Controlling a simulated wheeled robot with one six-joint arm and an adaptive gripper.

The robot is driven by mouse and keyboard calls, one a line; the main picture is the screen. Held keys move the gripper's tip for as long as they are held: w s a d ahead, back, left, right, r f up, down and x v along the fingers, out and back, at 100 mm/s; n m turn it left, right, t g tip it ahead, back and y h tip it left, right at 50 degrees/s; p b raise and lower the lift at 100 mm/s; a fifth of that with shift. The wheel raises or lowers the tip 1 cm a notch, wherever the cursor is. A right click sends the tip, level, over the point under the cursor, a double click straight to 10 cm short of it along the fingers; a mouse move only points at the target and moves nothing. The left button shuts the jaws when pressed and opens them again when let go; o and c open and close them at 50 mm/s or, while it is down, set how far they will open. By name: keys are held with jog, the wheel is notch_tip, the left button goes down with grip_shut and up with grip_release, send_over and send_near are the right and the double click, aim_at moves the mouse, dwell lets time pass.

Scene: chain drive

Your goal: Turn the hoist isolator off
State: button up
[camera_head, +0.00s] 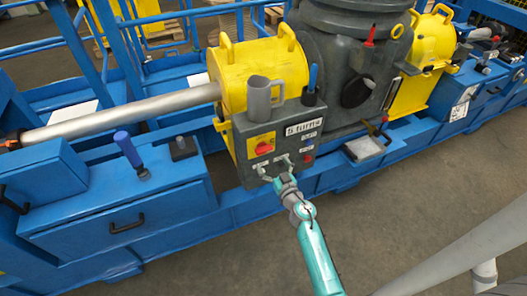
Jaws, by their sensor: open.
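A grey control box (240,145) is fixed to the front of the blue machine, in the middle of the view. On its face, a red rotary knob (264,149) sits on a yellow plate; it looks like the hoist isolator, but its label is too small to read. The exact angle of the knob is not clear. My gripper (275,168) is open and empty at the lower part of the box, just below and right of the knob. Its grey fingers are spread and appear apart from the knob. Whether they touch the box face cannot be told.
A grey mug-like cup (262,98) and a blue-handled lever (312,85) stand on top of the box. A small red button (308,159) is at its right. A yellow cover (262,68) lies behind.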

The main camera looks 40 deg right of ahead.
aim_at(265, 152)
jog(key=x, duration=0.7)
jog(key=shift+w+d+f, duration=0.1)
jog(key=shift+w+d, duration=0.05)
jog(key=shift+w, duration=0.25)
jog(key=c, duration=1.2)
